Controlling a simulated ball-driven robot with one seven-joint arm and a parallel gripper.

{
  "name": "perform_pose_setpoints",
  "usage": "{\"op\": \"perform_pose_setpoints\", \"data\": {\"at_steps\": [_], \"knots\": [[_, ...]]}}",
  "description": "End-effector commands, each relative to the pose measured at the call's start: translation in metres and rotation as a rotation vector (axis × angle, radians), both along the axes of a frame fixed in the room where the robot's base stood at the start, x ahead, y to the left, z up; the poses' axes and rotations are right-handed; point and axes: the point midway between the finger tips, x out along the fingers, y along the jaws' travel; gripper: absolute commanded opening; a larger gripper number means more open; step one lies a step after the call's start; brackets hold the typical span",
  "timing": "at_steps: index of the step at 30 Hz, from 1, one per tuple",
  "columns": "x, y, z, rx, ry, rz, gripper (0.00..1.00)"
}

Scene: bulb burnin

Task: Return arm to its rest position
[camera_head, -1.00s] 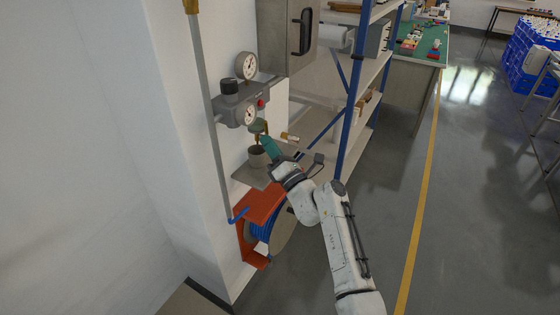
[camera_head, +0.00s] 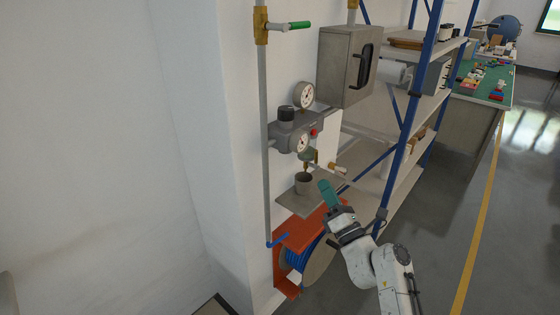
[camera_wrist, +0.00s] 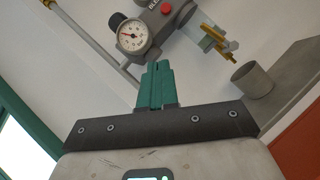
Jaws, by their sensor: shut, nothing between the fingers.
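My gripper (camera_head: 325,187) is in the head view, with teal fingers pointing up and to the left, at the end of my white arm. The fingers are together and hold nothing. In the picture they lie to the right of a grey cup (camera_head: 303,183) on a small grey wall shelf (camera_head: 291,203). In the wrist view my gripper (camera_wrist: 157,68) points up towards a pressure gauge (camera_wrist: 134,35). The grey cup (camera_wrist: 252,80) is to its right there, apart from the fingers.
A grey regulator with two gauges (camera_head: 304,95) is on the wall above the cup. An orange hose reel (camera_head: 290,265) is below the shelf. A blue-post rack (camera_head: 411,115) stands to the right. Open floor (camera_head: 440,225) lies right of my arm.

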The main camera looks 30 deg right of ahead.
Motion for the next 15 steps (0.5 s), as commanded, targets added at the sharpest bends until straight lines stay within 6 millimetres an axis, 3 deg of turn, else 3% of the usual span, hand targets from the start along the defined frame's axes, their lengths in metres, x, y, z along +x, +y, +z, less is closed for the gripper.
{"op": "perform_pose_setpoints", "data": {"at_steps": [5, 8, 11, 15], "knots": [[0.000, 0.002, -0.001, -0.013, 0.003, 0.001, 0.00], [-0.004, 0.016, -0.008, -0.127, 0.027, 0.008, 0.00], [-0.014, 0.048, -0.025, -0.404, 0.071, 0.031, 0.00], [-0.044, 0.108, -0.069, -0.975, 0.115, 0.113, 0.00]]}}
